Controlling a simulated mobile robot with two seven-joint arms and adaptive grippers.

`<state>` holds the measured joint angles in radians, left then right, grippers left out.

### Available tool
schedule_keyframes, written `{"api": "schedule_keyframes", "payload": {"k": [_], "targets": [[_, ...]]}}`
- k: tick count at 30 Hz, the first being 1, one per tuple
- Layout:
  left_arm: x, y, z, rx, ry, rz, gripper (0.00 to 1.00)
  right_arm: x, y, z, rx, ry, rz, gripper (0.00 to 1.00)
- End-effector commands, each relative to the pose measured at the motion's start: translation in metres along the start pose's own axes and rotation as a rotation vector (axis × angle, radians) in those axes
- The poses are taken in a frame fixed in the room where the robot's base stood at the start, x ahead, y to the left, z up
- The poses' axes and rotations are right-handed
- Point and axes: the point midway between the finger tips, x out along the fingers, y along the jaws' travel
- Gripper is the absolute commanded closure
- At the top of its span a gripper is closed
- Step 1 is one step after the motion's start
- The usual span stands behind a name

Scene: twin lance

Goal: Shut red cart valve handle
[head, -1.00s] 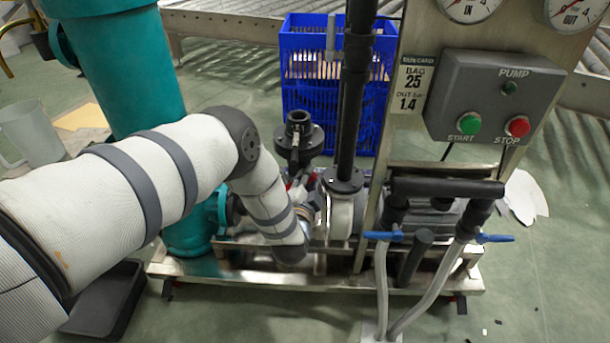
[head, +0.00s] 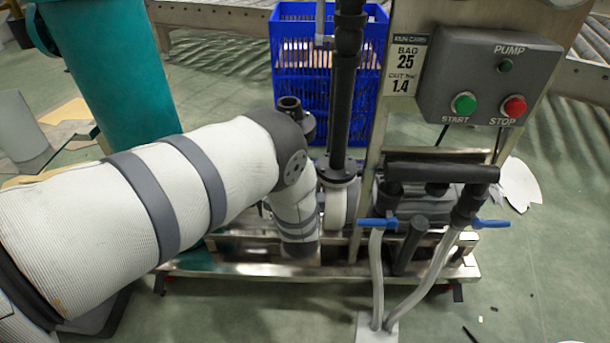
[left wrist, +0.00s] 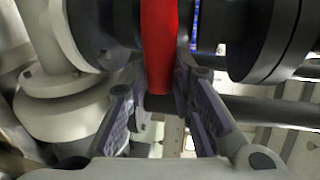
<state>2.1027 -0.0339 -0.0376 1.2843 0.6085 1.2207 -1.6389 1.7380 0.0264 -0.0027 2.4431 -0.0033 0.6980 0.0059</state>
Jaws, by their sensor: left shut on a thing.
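The red valve handle (left wrist: 160,50) shows in the left wrist view as a red bar running down from the top edge to between my fingers. My left gripper (left wrist: 168,90) is shut on it, with a finger on each side of its lower end. In the head view my left arm covers the handle and the gripper, so neither shows there. Dark flanges (left wrist: 265,40) of the pipe stand close on both sides of the handle. My right gripper is in neither view.
The steel cart (head: 330,270) carries a pump box (head: 490,88) with green and red buttons. Two blue-handled hose valves (head: 378,224) are at its front right. A blue crate (head: 290,95) stands behind, a teal vessel (head: 115,75) at left. Floor at right is mostly clear.

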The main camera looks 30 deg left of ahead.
Motion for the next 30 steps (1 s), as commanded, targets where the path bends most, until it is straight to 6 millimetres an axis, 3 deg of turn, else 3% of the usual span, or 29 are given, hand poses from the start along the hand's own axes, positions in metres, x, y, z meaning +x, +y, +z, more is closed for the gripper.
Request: {"api": "schedule_keyframes", "payload": {"k": [15, 16, 18, 26, 30], "targets": [[0.000, 0.002, 0.002, 0.016, -0.007, 0.003, 1.00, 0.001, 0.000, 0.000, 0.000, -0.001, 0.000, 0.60], [0.000, 0.002, 0.002, 0.016, -0.007, 0.003, 0.71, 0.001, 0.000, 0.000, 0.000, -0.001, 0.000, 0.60], [0.000, 0.002, 0.002, 0.016, -0.007, 0.003, 0.58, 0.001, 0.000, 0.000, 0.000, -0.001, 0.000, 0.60], [0.000, 0.001, 0.001, 0.015, -0.005, 0.001, 0.58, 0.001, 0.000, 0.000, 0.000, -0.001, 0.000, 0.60], [-0.015, 0.002, 0.000, 0.016, -0.003, 0.004, 0.58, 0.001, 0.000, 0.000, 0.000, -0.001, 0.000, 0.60]]}}
